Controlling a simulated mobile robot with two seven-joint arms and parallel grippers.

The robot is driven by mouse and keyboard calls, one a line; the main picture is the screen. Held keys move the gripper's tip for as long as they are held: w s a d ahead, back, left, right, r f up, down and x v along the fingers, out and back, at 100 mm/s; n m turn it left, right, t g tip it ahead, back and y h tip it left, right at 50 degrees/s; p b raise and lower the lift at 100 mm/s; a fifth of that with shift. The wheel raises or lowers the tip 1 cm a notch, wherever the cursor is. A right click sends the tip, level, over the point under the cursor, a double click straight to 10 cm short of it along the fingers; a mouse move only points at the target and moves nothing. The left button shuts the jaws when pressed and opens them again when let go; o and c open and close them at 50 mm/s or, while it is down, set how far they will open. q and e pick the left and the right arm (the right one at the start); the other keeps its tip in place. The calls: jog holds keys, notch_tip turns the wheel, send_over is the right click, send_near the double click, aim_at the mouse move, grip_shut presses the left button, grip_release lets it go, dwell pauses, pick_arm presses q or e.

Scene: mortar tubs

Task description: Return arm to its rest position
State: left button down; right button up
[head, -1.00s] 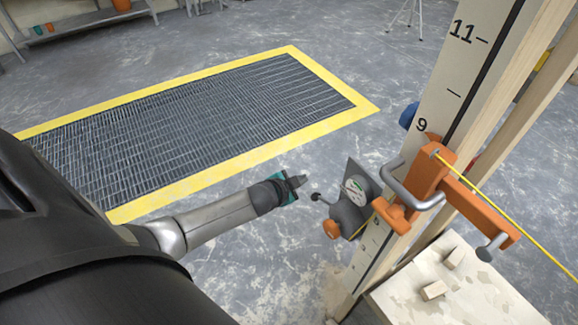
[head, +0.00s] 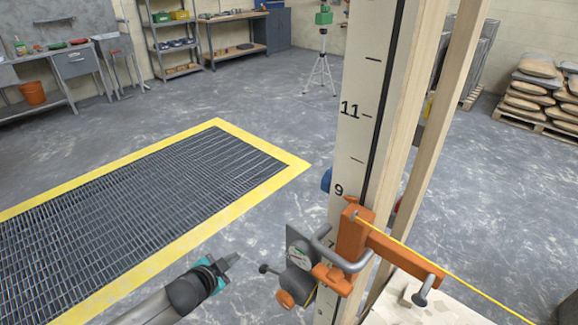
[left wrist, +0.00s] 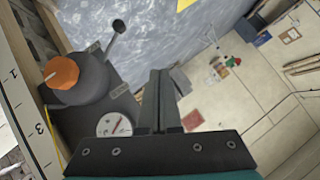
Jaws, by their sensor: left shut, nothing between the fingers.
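My left gripper (head: 228,262) is in the lower middle of the head view, to the left of the measuring post and apart from it. Its fingers are shut and empty; they also show in the left wrist view (left wrist: 160,105). A grey device (head: 298,268) with a round dial, an orange knob and a small lever is on the post's left side. The device is close beside my gripper in the left wrist view (left wrist: 85,85). My right gripper does not show.
The upright post (head: 362,100) carries a number scale. An orange clamp (head: 354,238) grips it, with a yellow line running off right. A yellow-edged floor grate (head: 140,200) lies at left. Shelves, a green tripod instrument (head: 323,18) and stacked sacks (head: 540,85) stand far back. Open floor lies between.

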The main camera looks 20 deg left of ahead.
pick_arm(q)
jog(key=shift+f, duration=0.1)
jog(key=s+d+f+n+g+b, duration=0.1)
jog(key=s+f+g+b, duration=0.1)
jog(key=s+f, duration=0.45)
jog(key=s+f+n+g+b, duration=0.1)
jog(key=s+f+b, duration=0.25)
jog(key=f, duration=0.65)
jog(key=s+d+f+n+g+b, duration=0.1)
jog(key=s+f+g, duration=0.1)
jog(key=s+f, duration=0.55)
jog(key=s+d+f+n+g+b, duration=0.1)
jog(key=s+d+f+g+b, duration=0.1)
jog(key=s+d+f, duration=0.3)
jog(key=s+d+f+n+g+b, duration=0.1)
jog(key=s+d+f+g+b, duration=0.2)
jog(key=s+f, duration=0.8)
jog(key=s+d, duration=0.2)
jog(key=s, duration=0.4)
jog(key=shift+s+b, duration=0.2)
jog(key=shift+b, duration=0.1)
